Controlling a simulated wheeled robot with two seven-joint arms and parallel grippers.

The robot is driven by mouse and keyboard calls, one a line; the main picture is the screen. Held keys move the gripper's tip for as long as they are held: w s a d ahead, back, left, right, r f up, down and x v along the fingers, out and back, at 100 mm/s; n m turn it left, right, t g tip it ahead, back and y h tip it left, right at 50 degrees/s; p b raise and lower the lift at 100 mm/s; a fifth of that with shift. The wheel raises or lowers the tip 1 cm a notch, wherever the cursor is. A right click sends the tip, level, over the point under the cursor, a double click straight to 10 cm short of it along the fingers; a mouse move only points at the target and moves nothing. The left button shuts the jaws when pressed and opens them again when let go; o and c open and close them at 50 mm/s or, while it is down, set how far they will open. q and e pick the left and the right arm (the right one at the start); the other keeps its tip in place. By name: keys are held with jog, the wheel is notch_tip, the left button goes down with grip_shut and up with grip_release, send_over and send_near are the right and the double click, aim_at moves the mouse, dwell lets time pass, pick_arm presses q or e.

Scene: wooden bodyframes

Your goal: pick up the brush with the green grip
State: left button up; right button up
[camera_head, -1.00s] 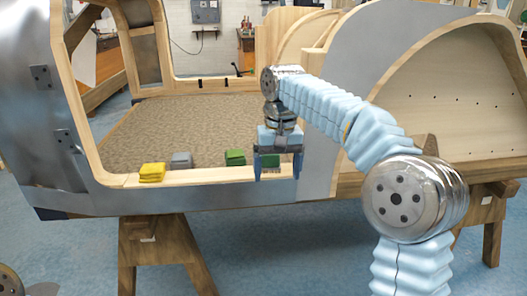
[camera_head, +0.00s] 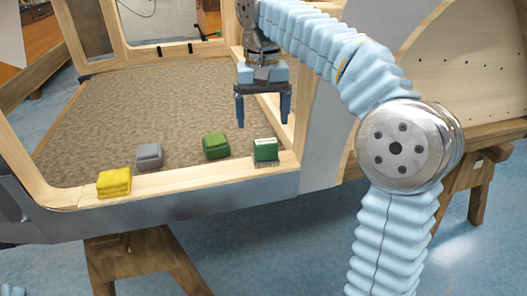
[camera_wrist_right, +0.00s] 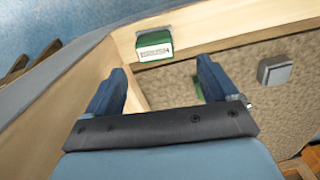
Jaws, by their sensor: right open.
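The brush with the green grip (camera_head: 265,150) stands on the wooden sill at the right end of a row, pale bristles at its lower edge. In the right wrist view the brush (camera_wrist_right: 154,47) lies just beyond the fingertips, between their lines. My right gripper (camera_head: 263,122) is open and empty, pointing down, its fingertips above the brush and apart from it. Its two blue fingers also show in the wrist view (camera_wrist_right: 162,72). My left gripper is not in view.
A dark green block (camera_head: 216,146), a grey block (camera_head: 149,156) and a yellow folded cloth (camera_head: 114,183) sit to the left of the brush. The wooden sill (camera_head: 190,178) edges a brown carpeted floor (camera_head: 150,105). A wooden post rises right of the gripper.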

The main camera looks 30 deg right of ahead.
aim_at(266, 141)
notch_tip(266, 141, down, 4)
jog(key=shift+r, duration=0.2)
jog(key=f, duration=0.1)
jog(key=f+b, duration=0.1)
jog(key=f, duration=0.3)
jog(key=shift+s+d+f, duration=0.1)
jog(key=shift+s+d, duration=0.15)
jog(key=shift+d, duration=0.05)
jog(key=shift+c, duration=0.3)
